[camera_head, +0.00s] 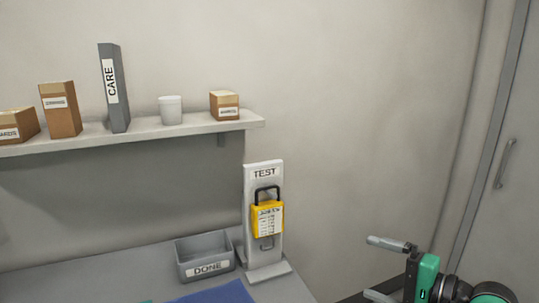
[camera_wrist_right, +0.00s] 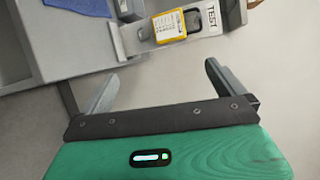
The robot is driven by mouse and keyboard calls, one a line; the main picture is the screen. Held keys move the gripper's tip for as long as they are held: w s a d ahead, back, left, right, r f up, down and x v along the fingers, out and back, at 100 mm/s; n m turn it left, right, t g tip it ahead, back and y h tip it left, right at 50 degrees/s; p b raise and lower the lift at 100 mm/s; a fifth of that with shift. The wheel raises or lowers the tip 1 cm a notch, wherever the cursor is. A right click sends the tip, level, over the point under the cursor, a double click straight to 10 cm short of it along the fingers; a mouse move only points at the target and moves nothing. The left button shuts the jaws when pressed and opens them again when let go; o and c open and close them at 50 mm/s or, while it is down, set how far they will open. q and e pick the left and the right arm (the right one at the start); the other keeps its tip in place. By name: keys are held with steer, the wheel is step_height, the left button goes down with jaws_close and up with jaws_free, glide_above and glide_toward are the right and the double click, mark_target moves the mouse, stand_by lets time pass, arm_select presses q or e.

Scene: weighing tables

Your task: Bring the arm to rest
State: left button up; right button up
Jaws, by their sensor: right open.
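My right gripper (camera_head: 380,268) is at the lower right of the head view, in the air to the right of the table. Its two grey fingers are apart with nothing between them. In the right wrist view the open gripper (camera_wrist_right: 160,88) points toward the table edge and the TEST stand. My left gripper is not in view.
A white TEST stand (camera_head: 250,210) on the grey table (camera_head: 130,278) holds a yellow device (camera_head: 267,220). A grey DONE bin (camera_head: 206,268) and blue mat (camera_head: 222,294) are beside it. A shelf (camera_head: 150,130) holds boxes. A door (camera_head: 505,210) is at right.

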steer(key=w+d+f+m+t, duration=0.15)
steer(key=w+f+m, duration=0.25)
steer(key=f+m, duration=0.7)
steer(key=w+d+f+m+t, duration=0.15)
steer(key=w+f+m, duration=0.25)
steer(key=f+m, duration=0.75)
steer(key=s+d+f+m+h, duration=0.1)
steer(key=s+f+m+h, duration=0.1)
steer(key=f+m, duration=0.45)
steer(key=s+d+f+m+h, duration=0.1)
steer(key=d+f+m+h, duration=0.2)
steer(key=f, duration=0.7)
steer(key=s+f+m+h, duration=0.2)
steer(key=f+m, duration=0.5)
steer(key=f, duration=0.1)
steer(key=s+f+m+g+h, duration=0.5)
steer(key=s+f+m, duration=0.7)
steer(key=s+f, duration=1.05)
steer(key=s+a+f+m+g, duration=0.1)
steer(key=s+f+m+g, duration=0.3)
steer(key=s, duration=0.8)
steer(key=s+a+f+m+g, duration=0.2)
steer(key=s+f+m+g, duration=0.2)
steer(key=s, duration=0.9)
step_height(320, 180, down, 4)
steer(key=shift+s+r, duration=0.15)
steer(key=shift+r, duration=0.05)
